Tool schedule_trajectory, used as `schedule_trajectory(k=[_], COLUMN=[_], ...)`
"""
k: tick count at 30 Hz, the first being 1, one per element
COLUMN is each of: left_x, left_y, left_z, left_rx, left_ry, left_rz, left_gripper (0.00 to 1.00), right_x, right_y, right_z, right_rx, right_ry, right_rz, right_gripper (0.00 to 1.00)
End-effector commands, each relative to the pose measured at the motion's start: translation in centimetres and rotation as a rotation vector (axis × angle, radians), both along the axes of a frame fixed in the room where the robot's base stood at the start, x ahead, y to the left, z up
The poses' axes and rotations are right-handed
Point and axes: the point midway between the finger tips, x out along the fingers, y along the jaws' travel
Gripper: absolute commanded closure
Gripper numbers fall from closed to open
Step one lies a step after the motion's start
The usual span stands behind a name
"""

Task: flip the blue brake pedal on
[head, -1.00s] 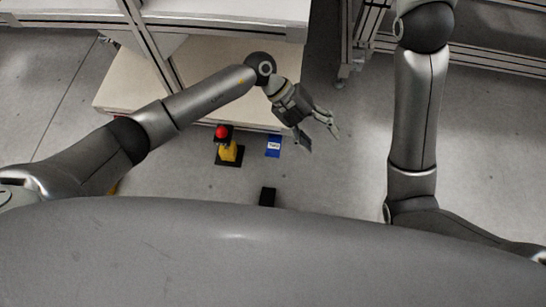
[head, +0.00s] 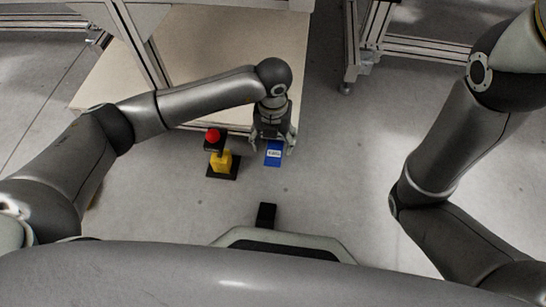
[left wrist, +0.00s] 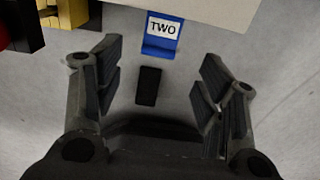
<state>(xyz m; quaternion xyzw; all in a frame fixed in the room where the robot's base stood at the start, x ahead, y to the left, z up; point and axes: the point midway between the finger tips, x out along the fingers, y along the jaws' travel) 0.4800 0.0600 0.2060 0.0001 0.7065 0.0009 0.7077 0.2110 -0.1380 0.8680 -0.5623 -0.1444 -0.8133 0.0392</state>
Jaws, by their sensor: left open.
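The blue brake pedal (head: 273,158) sits low by the floor at the front edge of a pale platform. It carries a white label, which reads TWO in the left wrist view (left wrist: 160,44). My left gripper (head: 272,145) points down over the pedal in the head view, its fingers open and apart. In the left wrist view the open, empty fingers (left wrist: 160,62) spread to either side, with the pedal beyond and between them. I cannot tell whether a finger touches it. My right gripper is out of view; only the right arm shows.
A small black block (head: 266,214) is nearer me. The pale platform (head: 200,85) and metal frame lie behind. Floor right of the pedal is clear.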

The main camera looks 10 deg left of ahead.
Motion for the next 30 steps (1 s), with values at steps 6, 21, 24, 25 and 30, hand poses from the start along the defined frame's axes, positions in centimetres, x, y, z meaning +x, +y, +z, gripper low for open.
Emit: schedule_trajectory(k=[6, 21, 24, 25, 30], left_x=[-0.1, 0.0, -0.1, 0.0, 0.0], left_y=[0.0, -0.1, -0.1, -0.1, 0.0], left_z=[-4.5, -8.0, -7.9, -7.9, -7.9], left_rx=[0.000, -0.001, -0.001, -0.001, -0.001], left_ry=[0.003, 0.002, 0.002, 0.002, 0.002], left_rz=[-0.001, -0.002, -0.002, -0.001, -0.001], left_gripper=[0.36, 0.36, 0.36, 0.37, 0.59], right_x=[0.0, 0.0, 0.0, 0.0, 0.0], right_y=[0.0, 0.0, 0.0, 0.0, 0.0], right_z=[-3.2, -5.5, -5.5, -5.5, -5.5], right_rx=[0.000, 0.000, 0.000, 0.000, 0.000], right_ry=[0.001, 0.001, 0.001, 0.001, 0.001], right_rz=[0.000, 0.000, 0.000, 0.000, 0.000], right_gripper=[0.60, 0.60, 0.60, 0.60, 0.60])
